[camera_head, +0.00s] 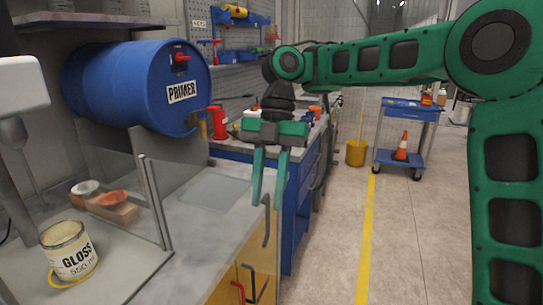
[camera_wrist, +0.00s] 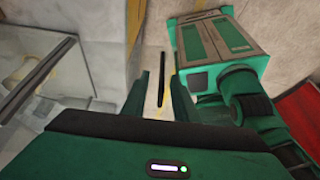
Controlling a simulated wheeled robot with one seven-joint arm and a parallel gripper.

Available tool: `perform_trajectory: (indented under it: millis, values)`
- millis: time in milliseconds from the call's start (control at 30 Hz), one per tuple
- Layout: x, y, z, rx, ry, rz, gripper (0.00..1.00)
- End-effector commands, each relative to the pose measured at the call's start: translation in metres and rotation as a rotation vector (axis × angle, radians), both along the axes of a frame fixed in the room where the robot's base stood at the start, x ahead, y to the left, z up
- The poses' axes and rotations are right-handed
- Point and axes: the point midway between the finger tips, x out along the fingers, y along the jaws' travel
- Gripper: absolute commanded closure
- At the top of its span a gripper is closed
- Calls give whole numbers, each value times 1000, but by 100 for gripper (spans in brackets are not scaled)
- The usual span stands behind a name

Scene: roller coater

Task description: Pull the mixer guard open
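The mixer guard is a clear panel with a grey upright edge bar (camera_head: 156,203) at the left of the head view, in front of the mixer and paint can. In the wrist view a clear panel with a dark bar (camera_wrist: 46,82), seemingly the guard, lies at the left. My gripper (camera_head: 267,204) points down with its fingers apart, well to the right of the guard and not touching it. The wrist view also shows the fingers apart, with a slim dark bar lower down between them; nothing is held.
A GLOSS paint can (camera_head: 71,252) stands under the mixer (camera_head: 18,95). A blue PRIMER drum (camera_head: 140,88) lies above the counter (camera_head: 215,192). Yellow cabinet fronts with handles are below. A blue cart (camera_head: 405,110) and yellow bucket (camera_head: 356,152) stand farther back. The right floor is clear.

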Motion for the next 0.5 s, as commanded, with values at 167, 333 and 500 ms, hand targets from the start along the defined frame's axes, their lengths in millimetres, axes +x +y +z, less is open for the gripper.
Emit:
perform_trajectory:
  millis: [167,333,500]
  values:
    - [4,-1,5,-3,5,0,74]
    - [7,-3,13,2,1,0,74]
    - [11,-6,23,12,-8,-7,74]
